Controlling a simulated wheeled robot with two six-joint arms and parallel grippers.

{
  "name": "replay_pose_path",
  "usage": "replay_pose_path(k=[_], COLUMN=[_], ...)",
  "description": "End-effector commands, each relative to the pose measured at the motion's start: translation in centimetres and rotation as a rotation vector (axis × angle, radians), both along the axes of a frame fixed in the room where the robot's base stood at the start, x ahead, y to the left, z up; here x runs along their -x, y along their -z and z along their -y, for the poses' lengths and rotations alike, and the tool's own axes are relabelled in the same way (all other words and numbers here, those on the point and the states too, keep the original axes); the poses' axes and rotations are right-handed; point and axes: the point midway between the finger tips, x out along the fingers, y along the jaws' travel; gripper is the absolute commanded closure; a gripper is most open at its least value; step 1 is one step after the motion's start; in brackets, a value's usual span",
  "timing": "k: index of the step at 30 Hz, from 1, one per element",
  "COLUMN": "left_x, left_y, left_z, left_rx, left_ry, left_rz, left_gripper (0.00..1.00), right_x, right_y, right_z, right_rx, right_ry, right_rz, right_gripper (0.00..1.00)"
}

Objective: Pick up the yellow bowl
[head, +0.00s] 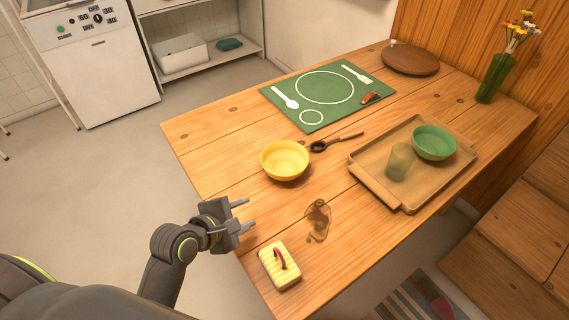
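The yellow bowl (285,159) stands upright on the wooden table (222,132), left of the tray. It looks empty. My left gripper (244,214) is at the table's left edge, nearer to me than the bowl and apart from it. Its two fingers are spread and point right, with nothing between them. My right gripper is not in the picture.
A dark spoon (337,142) lies just right of the bowl. A tray (374,189) holds a green bowl (434,142) and a cup (399,162). A brown stain (318,219) and a striped sponge-like block (279,266) are in front. A green mat (326,117) lies behind.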

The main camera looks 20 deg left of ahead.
Motion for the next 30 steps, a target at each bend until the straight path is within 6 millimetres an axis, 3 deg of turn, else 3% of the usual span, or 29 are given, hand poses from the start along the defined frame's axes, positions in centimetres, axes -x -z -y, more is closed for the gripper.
replay_pose_path(k=[6, 10, 16, 30], left_x=[-2.9, -3.7, -5.6, -13.3], left_y=[-2.4, -3.1, -2.7, 0.7], left_z=[1.4, 1.7, 2.5, 5.8], left_rx=[0.411, 0.547, 0.605, 0.598], left_ry=[-0.178, -0.229, -0.248, -0.247], left_rz=[-0.007, -0.020, -0.025, -0.027], left_gripper=[0.60, 0.60, 0.60, 0.60], right_x=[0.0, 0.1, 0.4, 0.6], right_y=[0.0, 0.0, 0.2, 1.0], right_z=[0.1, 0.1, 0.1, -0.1], right_rx=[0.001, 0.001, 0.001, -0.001], right_ry=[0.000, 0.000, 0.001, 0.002], right_rz=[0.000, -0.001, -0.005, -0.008], right_gripper=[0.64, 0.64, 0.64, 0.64])
